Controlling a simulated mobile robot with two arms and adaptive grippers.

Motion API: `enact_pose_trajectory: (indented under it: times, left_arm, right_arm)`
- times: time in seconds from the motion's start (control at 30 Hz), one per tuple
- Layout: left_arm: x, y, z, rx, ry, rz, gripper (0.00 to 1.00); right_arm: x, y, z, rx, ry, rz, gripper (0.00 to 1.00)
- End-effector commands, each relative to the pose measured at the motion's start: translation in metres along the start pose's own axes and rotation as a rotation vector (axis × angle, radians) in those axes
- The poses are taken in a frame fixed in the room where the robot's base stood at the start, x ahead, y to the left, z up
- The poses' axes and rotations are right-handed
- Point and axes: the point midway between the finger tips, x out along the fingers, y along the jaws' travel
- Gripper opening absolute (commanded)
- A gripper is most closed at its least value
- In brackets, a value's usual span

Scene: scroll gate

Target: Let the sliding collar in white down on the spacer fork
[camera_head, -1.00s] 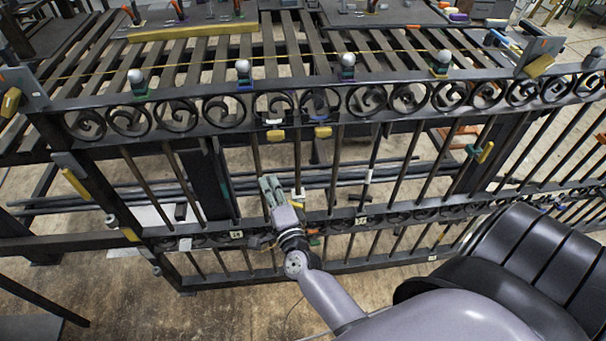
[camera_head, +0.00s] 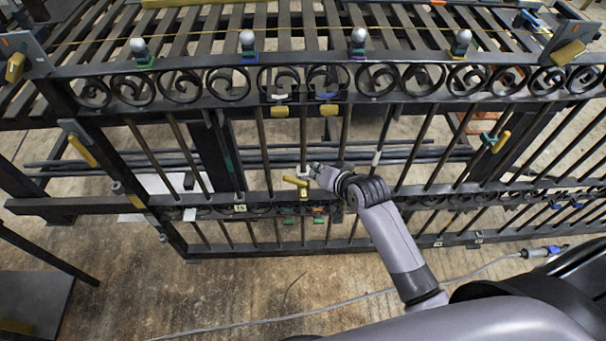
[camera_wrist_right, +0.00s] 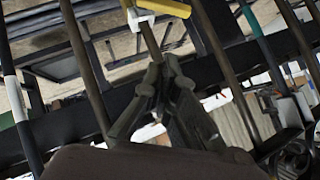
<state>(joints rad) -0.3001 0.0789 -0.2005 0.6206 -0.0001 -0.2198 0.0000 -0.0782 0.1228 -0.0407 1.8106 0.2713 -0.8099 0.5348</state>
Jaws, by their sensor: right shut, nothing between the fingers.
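The white sliding collar (camera_head: 303,171) is around an upright bar left of the gate's middle. It also shows at the top of the right wrist view (camera_wrist_right: 141,18). A yellow-handled piece (camera_head: 294,181), apparently the spacer fork, is at the same bar; it shows beside the collar in the right wrist view (camera_wrist_right: 166,7). The two overlap in view; I cannot tell whether the collar rests on it. My right gripper (camera_head: 316,171) is just right of them in the head view. Its fingers (camera_wrist_right: 158,66) are shut and empty close to the bar. My left gripper is not in view.
Neighbouring upright bars stand close on both sides, one with a white band (camera_head: 376,158). A scroll rail (camera_head: 215,88) runs above and a lower rail (camera_head: 430,193) below. A cable (camera_head: 370,294) lies on the open floor in front.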

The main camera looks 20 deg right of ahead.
Motion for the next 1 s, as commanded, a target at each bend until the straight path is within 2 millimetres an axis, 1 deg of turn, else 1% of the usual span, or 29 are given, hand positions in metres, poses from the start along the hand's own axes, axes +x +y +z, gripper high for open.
enact_pose_trajectory:
  times: [0.03, 0.1, 0.3, 0.4, 0.6, 1.0]
  left_arm:
    - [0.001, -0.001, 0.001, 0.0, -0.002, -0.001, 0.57]
    - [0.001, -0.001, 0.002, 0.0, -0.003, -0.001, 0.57]
    - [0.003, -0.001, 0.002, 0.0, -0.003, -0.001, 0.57]
    - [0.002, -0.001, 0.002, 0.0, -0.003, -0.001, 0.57]
    - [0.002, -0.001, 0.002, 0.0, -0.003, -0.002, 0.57]
    - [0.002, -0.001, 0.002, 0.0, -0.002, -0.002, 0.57]
  right_arm:
    - [0.011, -0.001, 0.0, 0.0, -0.001, -0.001, 0.0]
    - [0.025, -0.001, 0.0, 0.001, -0.001, -0.001, 0.0]
    - [0.06, -0.001, 0.0, 0.001, 0.0, -0.001, 0.0]
    - [0.072, -0.001, 0.013, 0.002, -0.004, -0.001, 0.0]
    - [0.085, -0.001, 0.026, 0.002, -0.001, -0.001, 0.0]
    - [0.087, -0.001, 0.029, 0.001, 0.001, -0.002, 0.0]
